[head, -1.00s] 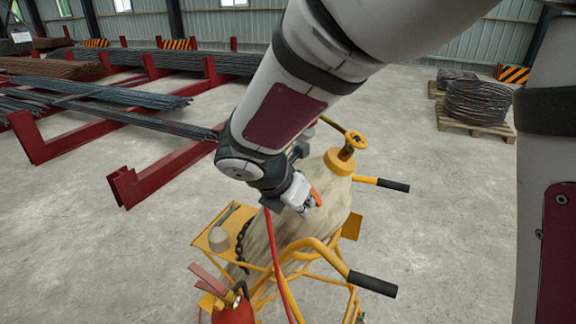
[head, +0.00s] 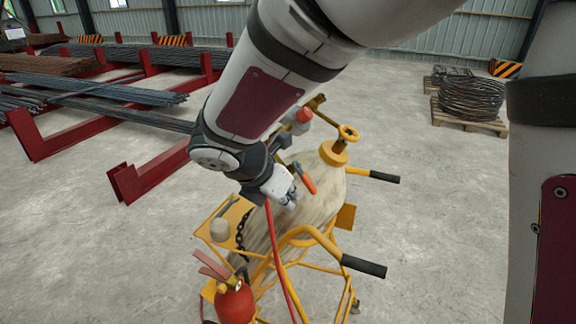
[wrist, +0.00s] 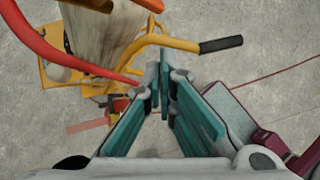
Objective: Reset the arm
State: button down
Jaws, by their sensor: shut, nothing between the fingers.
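My gripper (head: 287,197) is at the end of my arm, in the middle of the head view, in front of a beige cylinder on a yellow cart. In the wrist view my gripper (wrist: 163,85) shows its teal-lined fingers with the tips together and nothing between them. An orange-red part (head: 308,182) shows just right of the gripper in the head view.
The yellow cart (head: 312,236) has black-gripped handles (head: 363,266). A red fire extinguisher (head: 234,302) hangs at its lower left, and a red hose (head: 274,245) runs down. Red racks with rebar (head: 95,95) stand left; wire coils (head: 472,98) sit on a pallet right. The concrete floor between is open.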

jog(key=s+f+v, duration=0.1)
jog(key=v, duration=0.6)
jog(key=s+d+r+m+y+b, duration=0.1)
jog(key=s+d+m, duration=0.6)
jog(key=m, duration=0.7)
jog(key=s+d+r+m+y, duration=0.3)
jog(key=s+d+m, duration=0.4)
jog(key=d+m, duration=0.5)
jog(key=shift+s+d+r+m+y+b, duration=0.15)
jog(key=shift+r+m+y+b, duration=0.25)
jog(key=shift+m, duration=0.5)
